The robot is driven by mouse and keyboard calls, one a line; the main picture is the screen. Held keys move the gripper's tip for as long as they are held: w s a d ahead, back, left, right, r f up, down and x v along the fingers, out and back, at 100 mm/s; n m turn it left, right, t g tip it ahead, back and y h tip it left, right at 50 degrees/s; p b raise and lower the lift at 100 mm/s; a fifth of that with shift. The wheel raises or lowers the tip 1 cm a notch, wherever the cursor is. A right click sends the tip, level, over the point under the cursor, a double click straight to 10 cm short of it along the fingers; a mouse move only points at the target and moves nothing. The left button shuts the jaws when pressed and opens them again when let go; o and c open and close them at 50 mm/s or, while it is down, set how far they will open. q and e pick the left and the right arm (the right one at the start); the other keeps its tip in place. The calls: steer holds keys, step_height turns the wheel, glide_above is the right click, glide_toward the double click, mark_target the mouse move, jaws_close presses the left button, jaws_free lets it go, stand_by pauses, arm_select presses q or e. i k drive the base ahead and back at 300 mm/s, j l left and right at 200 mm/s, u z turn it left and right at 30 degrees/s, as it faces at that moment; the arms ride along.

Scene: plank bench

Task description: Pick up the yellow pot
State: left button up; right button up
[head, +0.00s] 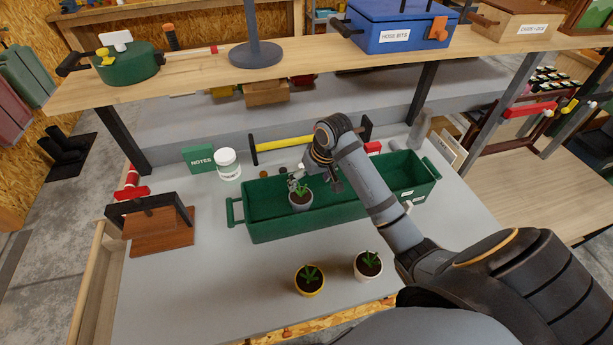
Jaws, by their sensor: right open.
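The yellow pot (309,281) stands upright on the grey bench top near the front edge, with dark soil and a small green plant in it. My right gripper (299,183) is well behind it, over the green trough, and is open. It is close above a grey pot (301,203) with a plant that stands in the trough. I cannot tell whether the gripper touches that plant. A white pot (368,267) with a plant stands just right of the yellow pot. My left gripper is not in view.
The long green trough (290,232) lies across the bench behind the pots. A brown wooden carrier (160,243) stands at left. A white jar (228,164) and a green notes box (199,158) are behind. A shelf (200,74) overhangs the back. The bench left of the yellow pot is clear.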

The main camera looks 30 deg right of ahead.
mark_target(309, 278)
steer(key=k, duration=1.5)
